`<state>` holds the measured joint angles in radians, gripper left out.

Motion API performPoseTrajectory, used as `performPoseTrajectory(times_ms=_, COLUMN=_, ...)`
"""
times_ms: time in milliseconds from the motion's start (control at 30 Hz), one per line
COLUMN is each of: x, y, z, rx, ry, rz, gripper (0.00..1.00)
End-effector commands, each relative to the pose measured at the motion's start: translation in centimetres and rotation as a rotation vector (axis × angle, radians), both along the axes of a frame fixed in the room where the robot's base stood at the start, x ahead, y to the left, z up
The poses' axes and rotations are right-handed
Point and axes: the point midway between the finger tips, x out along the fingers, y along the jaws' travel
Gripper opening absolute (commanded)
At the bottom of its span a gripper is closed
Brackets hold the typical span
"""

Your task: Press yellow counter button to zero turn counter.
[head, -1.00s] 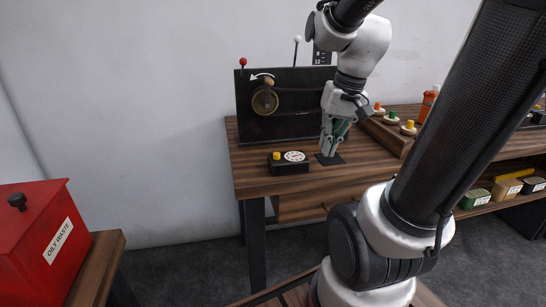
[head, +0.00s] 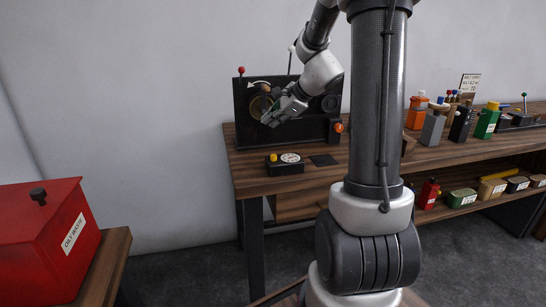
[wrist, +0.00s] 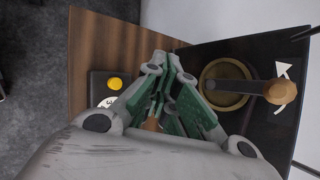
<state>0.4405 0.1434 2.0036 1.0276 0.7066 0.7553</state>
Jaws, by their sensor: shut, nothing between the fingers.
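The yellow counter button (head: 273,158) sits on the left of a small black counter box (head: 285,168) with a round white dial (head: 290,158), near the front left of the bench. In the wrist view the yellow button (wrist: 115,83) shows left of my fingers, on the dark box. My gripper (head: 268,121) is shut and empty. It is above and behind the counter box, in front of the black panel (head: 315,92), apart from the button. In the wrist view my fingertips (wrist: 166,62) point between the box and the panel's brass wheel (wrist: 228,84).
The panel carries a crank with a wooden knob (wrist: 281,91) close beside my gripper, and a red-knobbed lever (head: 241,70). A dark square pad (head: 323,160) lies right of the counter box. Bottles crowd the bench's right side. A red oily waste bin (head: 40,232) stands front left.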

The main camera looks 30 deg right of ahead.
Motion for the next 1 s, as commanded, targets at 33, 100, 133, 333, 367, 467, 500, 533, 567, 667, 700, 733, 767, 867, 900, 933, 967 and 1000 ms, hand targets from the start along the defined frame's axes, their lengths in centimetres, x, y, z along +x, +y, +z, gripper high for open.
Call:
performPoseTrajectory(times_ms=33, x=0.0, y=0.0, z=0.0, rx=-0.001, ry=0.000, rz=0.001, gripper=0.00)
performPoseTrajectory(times_ms=100, x=0.0, y=0.0, z=0.0, rx=-0.001, ry=0.000, rz=0.002, gripper=0.00)
performPoseTrajectory(times_ms=133, x=0.0, y=0.0, z=-0.1, rx=-0.001, ry=0.000, rz=0.002, gripper=0.00)
performPoseTrajectory(times_ms=333, x=0.0, y=0.0, z=-1.4, rx=0.000, ry=0.002, rz=0.002, gripper=0.00)
performPoseTrajectory(times_ms=367, x=0.0, y=0.0, z=-1.7, rx=0.000, ry=0.002, rz=0.002, gripper=0.00)
performPoseTrajectory(times_ms=467, x=-0.1, y=0.0, z=-3.2, rx=-0.001, ry=0.004, rz=0.003, gripper=0.00)
performPoseTrajectory(times_ms=500, x=-0.1, y=0.0, z=-3.8, rx=0.001, ry=0.003, rz=0.002, gripper=0.00)
performPoseTrajectory(times_ms=533, x=-0.1, y=0.0, z=-4.2, rx=0.000, ry=0.004, rz=0.003, gripper=0.00)
performPoseTrajectory(times_ms=567, x=-0.1, y=0.0, z=-4.6, rx=0.000, ry=0.004, rz=0.003, gripper=0.00)
performPoseTrajectory(times_ms=667, x=-0.1, y=0.0, z=-6.0, rx=0.000, ry=0.003, rz=0.001, gripper=0.00)
performPoseTrajectory(times_ms=700, x=-0.1, y=0.0, z=-6.5, rx=-0.001, ry=0.004, rz=0.002, gripper=0.00)
performPoseTrajectory(times_ms=733, x=-0.1, y=0.0, z=-6.9, rx=-0.001, ry=0.004, rz=0.002, gripper=0.00)
performPoseTrajectory(times_ms=767, x=-0.1, y=0.0, z=-7.2, rx=-0.001, ry=0.003, rz=0.002, gripper=0.00)
performPoseTrajectory(times_ms=867, x=-0.1, y=0.0, z=-8.0, rx=0.000, ry=0.002, rz=0.002, gripper=0.00)
performPoseTrajectory(times_ms=900, x=-0.1, y=0.0, z=-8.3, rx=-0.002, ry=0.002, rz=0.004, gripper=0.00)
performPoseTrajectory(times_ms=933, x=-0.1, y=0.0, z=-8.4, rx=-0.002, ry=0.002, rz=0.004, gripper=0.00)
performPoseTrajectory(times_ms=967, x=-0.1, y=0.0, z=-8.5, rx=-0.002, ry=0.001, rz=0.003, gripper=0.00)
performPoseTrajectory(times_ms=1000, x=0.0, y=0.0, z=-8.6, rx=-0.002, ry=0.001, rz=0.003, gripper=0.00)
